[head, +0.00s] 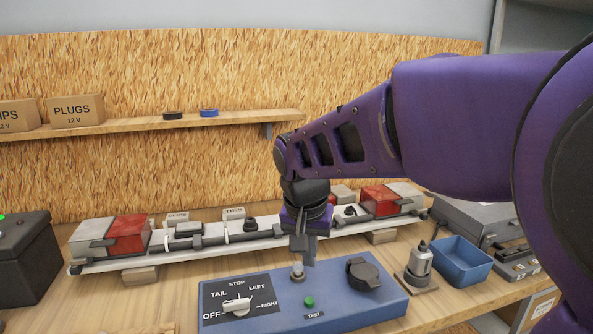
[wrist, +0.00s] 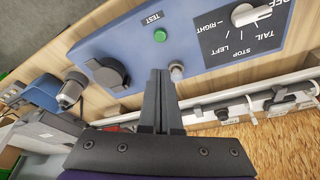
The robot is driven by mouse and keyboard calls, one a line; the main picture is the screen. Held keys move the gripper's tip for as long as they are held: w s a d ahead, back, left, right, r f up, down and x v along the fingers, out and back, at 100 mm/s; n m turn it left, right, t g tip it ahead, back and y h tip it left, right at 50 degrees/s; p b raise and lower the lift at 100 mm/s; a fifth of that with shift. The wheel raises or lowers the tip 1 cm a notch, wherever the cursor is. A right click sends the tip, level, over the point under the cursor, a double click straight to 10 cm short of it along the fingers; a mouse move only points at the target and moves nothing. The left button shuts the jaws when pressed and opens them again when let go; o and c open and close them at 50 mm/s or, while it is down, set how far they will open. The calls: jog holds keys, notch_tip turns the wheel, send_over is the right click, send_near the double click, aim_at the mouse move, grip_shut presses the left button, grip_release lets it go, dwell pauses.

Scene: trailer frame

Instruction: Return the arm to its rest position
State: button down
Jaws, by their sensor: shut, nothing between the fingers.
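My arm reaches in from the right in the head view, and my gripper (head: 304,262) points down over the back of the blue control box (head: 225,316). In the wrist view my gripper (wrist: 161,72) has its dark fingers together, with nothing between them. The fingertips are close to a small metal toggle or post (head: 297,271) on the box, which also shows beside them in the wrist view (wrist: 177,70). I cannot tell whether they touch it. The box carries a white rotary knob (head: 237,305), a green test button (head: 309,301) and a dark round cover (head: 363,273).
Behind the box lies a light bar (head: 100,265) with a red-and-white lamp at each end. A blue bin (head: 462,262), a grey case (head: 478,215) and a small metal-topped device (head: 418,264) stand right. A dark box (head: 25,262) stands left. A shelf (head: 215,121) runs along the wall.

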jog(key=f, duration=0.1)
jog(key=b, duration=0.4)
send_over(310, 298)
notch_tip(310, 298, down, 5)
jog(key=shift+s+r, duration=0.1)
jog(key=shift+s, duration=0.05)
jog(key=shift+s+a+f, duration=0.15)
jog(key=shift+s+f, duration=0.15)
jog(key=shift+f, duration=0.15)
jog(key=shift+f+b, duration=0.3)
jog(key=shift+f, duration=0.65)
dwell(2.9)
jog(key=shift+r, duration=0.1)
jog(key=shift+r+p, duration=2.6)
jog(key=shift+r, duration=0.8)
jog(key=shift+w, duration=0.1)
